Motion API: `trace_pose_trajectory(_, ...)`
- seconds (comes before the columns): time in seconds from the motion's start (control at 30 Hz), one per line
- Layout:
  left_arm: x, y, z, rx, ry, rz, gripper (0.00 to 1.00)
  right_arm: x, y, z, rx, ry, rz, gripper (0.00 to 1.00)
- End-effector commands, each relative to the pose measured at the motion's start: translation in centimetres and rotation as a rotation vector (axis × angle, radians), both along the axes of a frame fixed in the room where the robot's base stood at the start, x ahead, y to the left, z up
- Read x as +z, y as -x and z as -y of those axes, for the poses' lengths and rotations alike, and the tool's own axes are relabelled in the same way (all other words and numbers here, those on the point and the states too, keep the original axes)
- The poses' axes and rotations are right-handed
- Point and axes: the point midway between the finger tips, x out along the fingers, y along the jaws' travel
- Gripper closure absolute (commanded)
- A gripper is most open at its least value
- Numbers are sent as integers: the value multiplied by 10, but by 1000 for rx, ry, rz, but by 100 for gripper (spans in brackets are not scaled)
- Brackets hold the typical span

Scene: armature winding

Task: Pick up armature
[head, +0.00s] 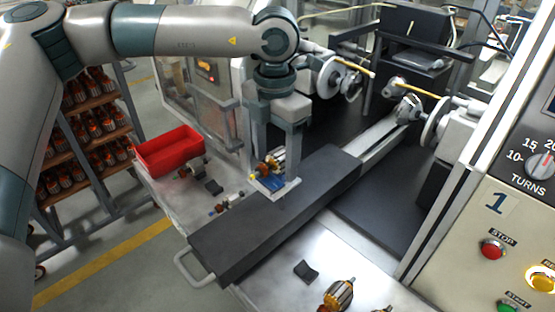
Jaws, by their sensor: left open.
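Another armature (338,295) lies on the metal table at the front right. My right gripper is out of view.
A red bin (171,152) stands on the left metal table. The long dark bar (270,222) runs diagonally to the winding machine. A control panel (505,235) with buttons and a dial stands at right. A rack of armatures (87,125) stands at left.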

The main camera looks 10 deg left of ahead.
Motion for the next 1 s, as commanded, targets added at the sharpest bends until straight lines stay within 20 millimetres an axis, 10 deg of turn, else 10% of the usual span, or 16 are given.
trace_pose_trajectory(0.07, 0, 0, 0, 0, 0, 0, 40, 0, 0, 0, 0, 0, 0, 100)
trace_pose_trajectory(0.3, 0, 0, 0, 0, 0, 0, 93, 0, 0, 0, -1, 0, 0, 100)
trace_pose_trajectory(1.0, 36, -1, 1, -1, 2, 6, 93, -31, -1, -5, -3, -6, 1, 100)
